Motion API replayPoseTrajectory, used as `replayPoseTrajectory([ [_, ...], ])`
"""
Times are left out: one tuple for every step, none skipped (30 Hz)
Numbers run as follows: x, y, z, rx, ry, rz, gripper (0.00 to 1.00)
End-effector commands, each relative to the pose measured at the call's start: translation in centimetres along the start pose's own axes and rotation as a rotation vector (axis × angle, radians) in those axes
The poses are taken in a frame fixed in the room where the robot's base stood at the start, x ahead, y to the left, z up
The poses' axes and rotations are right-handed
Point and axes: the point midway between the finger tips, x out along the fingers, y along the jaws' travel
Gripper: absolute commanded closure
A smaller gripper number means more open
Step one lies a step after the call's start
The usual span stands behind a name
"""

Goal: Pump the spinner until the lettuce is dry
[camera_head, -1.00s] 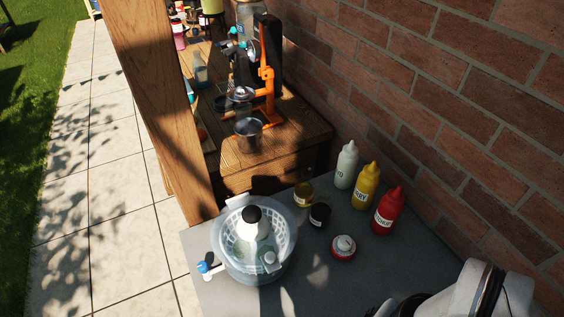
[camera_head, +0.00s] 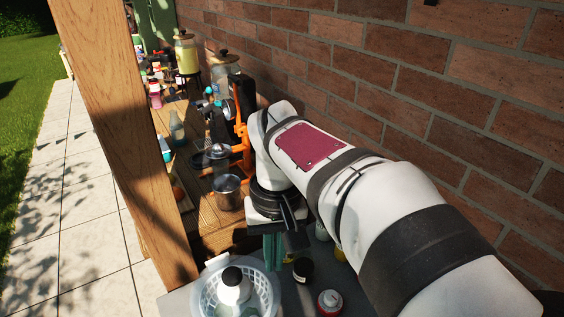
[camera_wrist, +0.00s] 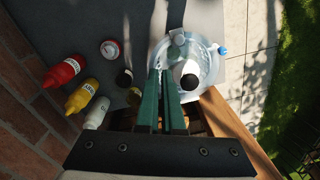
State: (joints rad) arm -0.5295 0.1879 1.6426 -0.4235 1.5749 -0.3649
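A clear bowl with a white slotted basket, likely the spinner (camera_head: 273,292), is cut off by the bottom edge of the head view. It shows more fully in the wrist view (camera_wrist: 212,72). A white bottle with a black cap (camera_head: 232,291) stands inside with a smaller clear item. I see no lettuce and cannot make out a pump knob; a blue-tipped part (camera_wrist: 222,50) sticks out at the side. My gripper (camera_wrist: 162,72) has green fingers pointing down, almost together with nothing between them. It is above the counter beside the bowl, overlapping its edge in the wrist view.
A red-and-white jar (camera_head: 330,303) and a black-lidded jar (camera_head: 303,269) stand between. A wooden post (camera_head: 130,150) rises left; a metal cup (camera_head: 228,192) stands behind.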

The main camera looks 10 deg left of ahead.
Motion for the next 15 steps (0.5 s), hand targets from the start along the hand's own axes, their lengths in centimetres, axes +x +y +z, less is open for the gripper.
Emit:
replayPoseTrajectory([
  [0.6,-2.5,-2.3,-0.1,-0.002,0.014,1.0],
  [0.8,-3.9,-3.3,-0.153,-0.001,0.021,1.0],
  [1.1,-5.3,-4.4,-0.21,0.001,0.029,1.0],
  [1.4,-6.2,-5.0,-0.242,0.002,0.034,1.0],
  [1.5,-6.8,-5.4,-0.265,0.004,0.037,1.0],
  [1.7,-7.5,-5.7,-0.287,0.005,0.04,1.0],
  [1.9,-7.7,-5.9,-0.295,0.005,0.042,1.0],
  [2.1,-7.8,-6.0,-0.3,0.006,0.042,1.0],
  [2.4,-7.8,-6.0,-0.301,0.005,0.043,1.0],
  [2.7,-7.7,-6.0,-0.3,0.005,0.043,1.0],
  [3.1,-7.7,-6.0,-0.3,0.006,0.043,1.0],
  [3.7,-7.6,-6.0,-0.298,0.005,0.043,1.0],
  [4.1,-7.6,-5.9,-0.298,0.005,0.042,1.0],
  [4.5,-7.6,-5.9,-0.298,0.006,0.042,1.0],
  [5.1,-7.5,-6.0,-0.297,0.006,0.042,1.0],
])
